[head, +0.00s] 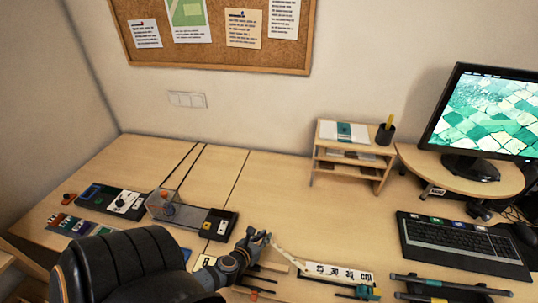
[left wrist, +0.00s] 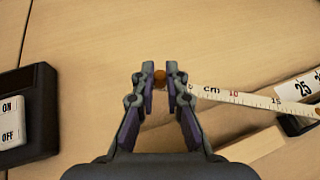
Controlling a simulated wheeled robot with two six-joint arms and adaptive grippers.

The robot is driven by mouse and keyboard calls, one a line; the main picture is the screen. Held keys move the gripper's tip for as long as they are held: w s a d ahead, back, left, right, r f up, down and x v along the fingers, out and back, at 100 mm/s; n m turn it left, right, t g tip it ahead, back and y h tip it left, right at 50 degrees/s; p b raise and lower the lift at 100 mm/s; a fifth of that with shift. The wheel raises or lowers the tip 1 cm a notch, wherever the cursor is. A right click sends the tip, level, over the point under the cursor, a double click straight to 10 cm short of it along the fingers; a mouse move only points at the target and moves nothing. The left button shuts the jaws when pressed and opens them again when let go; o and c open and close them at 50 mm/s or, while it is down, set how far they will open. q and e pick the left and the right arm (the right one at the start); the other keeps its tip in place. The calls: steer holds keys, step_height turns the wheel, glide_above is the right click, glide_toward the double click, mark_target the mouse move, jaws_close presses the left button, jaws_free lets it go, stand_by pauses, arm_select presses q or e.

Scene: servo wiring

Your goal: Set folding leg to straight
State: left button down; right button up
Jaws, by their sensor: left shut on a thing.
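The folding leg (head: 288,257) is a pale strip running from my left gripper (head: 262,238) down to the right, towards a white numbered piece (head: 338,273). In the left wrist view the folding leg (left wrist: 250,98) shows as a cm scale with an orange-brown knob (left wrist: 159,77) at its near end. My left gripper (left wrist: 160,70) is shut on that knob. An orange pivot shows at the leg's far end, at the right picture edge. The leg and the numbered piece (left wrist: 305,87) meet at an angle, not in one line. My right gripper is not in view.
Black control boxes (head: 218,224) and a clear box (head: 172,207) stand at left. A wooden block (left wrist: 255,143) lies near the leg. A keyboard (head: 462,244) and dark tools (head: 440,283) lie at right.

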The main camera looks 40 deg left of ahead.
arm_select(q)
steer(key=shift+s+d+r+n+g+y, duration=0.15)
steer(key=shift+s+n+g+y, duration=0.25)
steer(key=shift+s, duration=0.45)
steer(key=shift+s+r+y+p, duration=0.1)
steer(key=shift+s+y+p, duration=0.2)
steer(key=shift+s+y, duration=0.1)
steer(key=shift+s+n, duration=0.2)
steer(key=shift+n, duration=0.1)
steer(key=shift+s+y, duration=0.15)
steer(key=shift+y, duration=0.15)
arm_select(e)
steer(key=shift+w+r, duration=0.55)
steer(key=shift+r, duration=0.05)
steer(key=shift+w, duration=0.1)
arm_select(q)
steer(key=c, duration=1.3)
jaws_free()
steer(key=shift+c, duration=0.2)
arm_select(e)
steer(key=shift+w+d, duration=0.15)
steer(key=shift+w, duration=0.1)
arm_select(q)
steer(key=v, duration=1.2)
